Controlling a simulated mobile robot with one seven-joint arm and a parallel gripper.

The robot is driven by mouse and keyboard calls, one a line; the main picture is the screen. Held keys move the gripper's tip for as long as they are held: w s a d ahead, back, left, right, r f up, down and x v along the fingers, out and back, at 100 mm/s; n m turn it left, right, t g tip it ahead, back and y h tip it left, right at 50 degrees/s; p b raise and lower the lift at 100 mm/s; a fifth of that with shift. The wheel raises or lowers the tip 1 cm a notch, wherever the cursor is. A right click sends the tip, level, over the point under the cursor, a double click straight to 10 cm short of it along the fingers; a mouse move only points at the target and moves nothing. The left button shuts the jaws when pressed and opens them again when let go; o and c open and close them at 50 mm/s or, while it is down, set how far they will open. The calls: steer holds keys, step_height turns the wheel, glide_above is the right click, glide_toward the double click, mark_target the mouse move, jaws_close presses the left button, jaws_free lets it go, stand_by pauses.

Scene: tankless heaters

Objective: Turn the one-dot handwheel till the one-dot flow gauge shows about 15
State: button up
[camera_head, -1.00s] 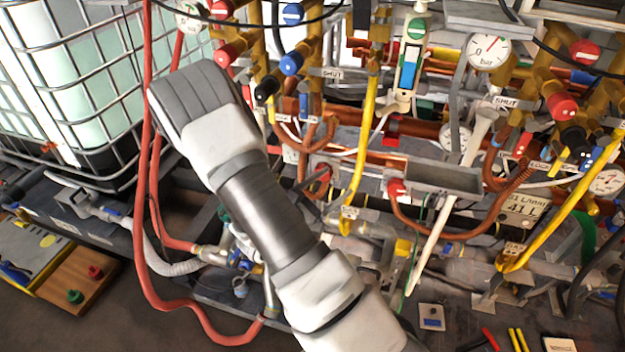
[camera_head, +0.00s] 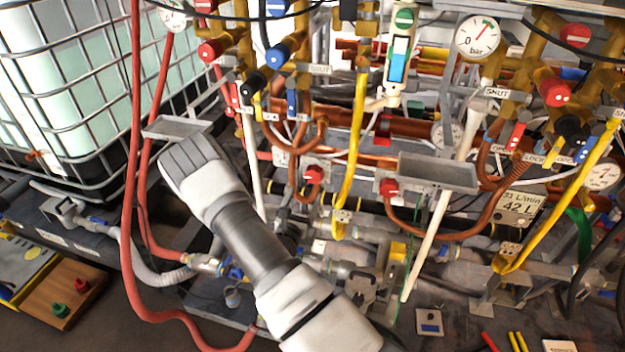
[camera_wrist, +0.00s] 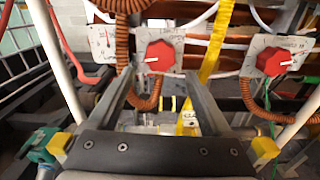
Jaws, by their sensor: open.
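Two red handwheels sit on pale plates: one (camera_wrist: 160,55) in the middle of the wrist view and one (camera_wrist: 272,61) at the right. They also show in the head view, the left one (camera_head: 314,174) and the right one (camera_head: 389,187). Their dot marks are too small to tell. My gripper (camera_wrist: 160,76) is open and empty, its fingers spread below the middle handwheel, with no clear contact. In the head view my gripper is hidden behind my arm. I cannot tell which dial is the one-dot flow gauge, nor read one.
A bar gauge (camera_head: 477,36) stands at the top right and another dial (camera_head: 602,175) at the right edge. Hoses, copper pipes, a yellow pipe (camera_head: 354,140) and a grey tray (camera_head: 437,173) crowd the space. A caged tank (camera_head: 75,80) stands left.

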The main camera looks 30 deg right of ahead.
mark_target(313, 177)
steer(key=b+x, duration=0.1)
steer(key=x, duration=0.8)
steer(key=shift+w+d, duration=0.1)
steer(key=c, duration=1.1)
